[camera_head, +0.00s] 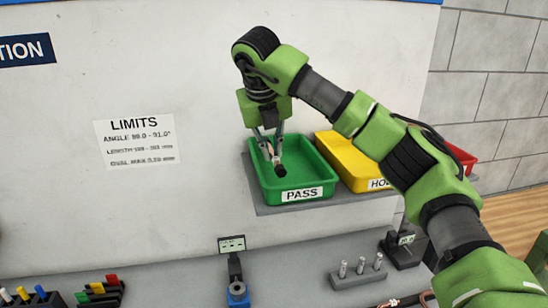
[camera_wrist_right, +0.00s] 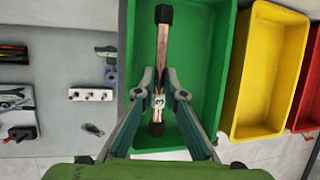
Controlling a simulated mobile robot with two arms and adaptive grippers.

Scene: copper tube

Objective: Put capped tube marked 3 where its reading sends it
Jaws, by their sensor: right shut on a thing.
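My right gripper (camera_head: 268,148) is over the green PASS tray (camera_head: 290,197) and shut on a copper tube. In the right wrist view the tube (camera_wrist_right: 164,50) has black caps at both ends and a white label marked 3, and the right gripper (camera_wrist_right: 159,90) grips it near that label. The tube lies lengthwise over the green tray (camera_wrist_right: 135,60). Whether it touches the tray floor I cannot tell. In the head view only a dark cap (camera_head: 279,170) shows clearly below the fingers. My left gripper is not in view.
A yellow HOLD tray (camera_head: 345,160) and a red tray (camera_head: 461,157) stand right of the green one. A LIMITS sheet (camera_head: 136,143) hangs on the wall. A blue gauge with a display (camera_head: 232,244), a peg block (camera_head: 357,279) and another dark device (camera_head: 404,250) stand on the bench below.

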